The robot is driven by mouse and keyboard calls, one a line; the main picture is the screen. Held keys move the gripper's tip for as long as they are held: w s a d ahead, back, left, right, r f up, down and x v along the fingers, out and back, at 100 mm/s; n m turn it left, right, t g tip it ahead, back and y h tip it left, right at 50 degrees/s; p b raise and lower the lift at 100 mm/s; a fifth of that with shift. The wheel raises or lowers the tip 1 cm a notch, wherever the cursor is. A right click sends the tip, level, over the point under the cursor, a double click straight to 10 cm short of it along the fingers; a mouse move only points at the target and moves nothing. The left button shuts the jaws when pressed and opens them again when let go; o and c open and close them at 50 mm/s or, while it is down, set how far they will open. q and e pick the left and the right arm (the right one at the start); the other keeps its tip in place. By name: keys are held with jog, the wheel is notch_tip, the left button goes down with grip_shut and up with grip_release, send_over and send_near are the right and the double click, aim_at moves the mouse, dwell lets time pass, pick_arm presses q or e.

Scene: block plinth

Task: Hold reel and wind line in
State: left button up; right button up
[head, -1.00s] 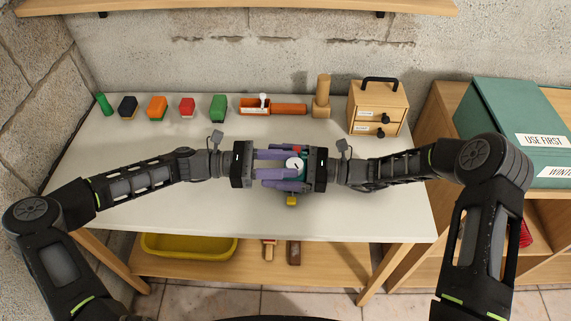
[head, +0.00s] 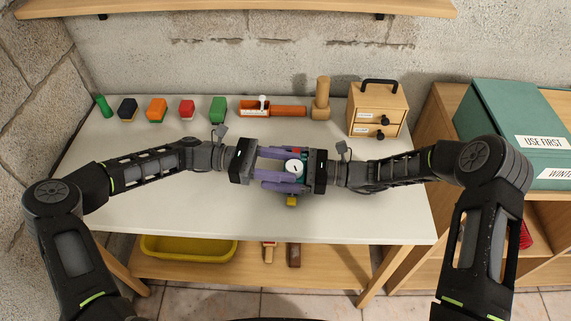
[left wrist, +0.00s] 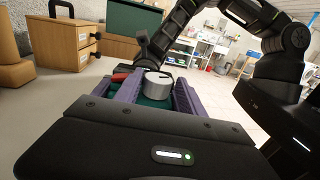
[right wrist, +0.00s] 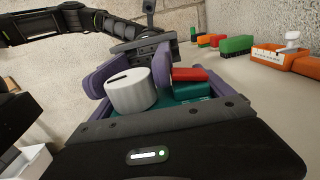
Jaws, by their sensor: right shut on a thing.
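The reel is a small teal body (right wrist: 193,92) with a white round knob (head: 294,167), a red part (right wrist: 188,74) and a yellow piece (head: 291,201) at its front. It is held above the table between my two grippers. My right gripper (head: 303,170) is shut on the teal body from the right. My left gripper (head: 288,170) reaches in from the left, its purple fingers apart on either side of the white knob (left wrist: 158,84). I cannot tell whether they touch it. No line can be made out, and the fingers hide much of the body.
Several coloured blocks (head: 157,109), an orange tray (head: 255,107), a wooden post (head: 321,99) and a small drawer box (head: 377,110) stand along the back of the white table (head: 180,215). A green box (head: 515,125) is at right. The table front is clear.

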pick_arm(q)
jog(key=shift+n+t, duration=0.3)
jog(key=shift+t, duration=0.2)
jog(key=n+t, duration=0.2)
jog(key=t, duration=0.1)
jog(key=s+n+t, duration=0.1)
jog(key=t, duration=0.1)
jog(key=shift+n+t, duration=0.4)
jog(key=n+t+y, duration=0.1)
jog(key=t, duration=0.1)
jog(key=n+t+y, duration=0.1)
jog(key=n+t, duration=0.1)
jog(key=t, duration=0.1)
jog(key=shift+s+d+r, duration=0.1)
jog(key=shift+s+r, duration=0.1)
jog(key=shift+y, duration=0.3)
jog(key=v, duration=1.1)
jog(key=shift+w+f, duration=0.2)
jog(key=s+r+h, duration=0.3)
jog(key=s+h, duration=0.1)
jog(key=s, duration=0.1)
jog(key=shift+s+d+m, duration=0.15)
jog(key=shift+d+m, duration=0.15)
jog(key=shift+d, duration=0.15)
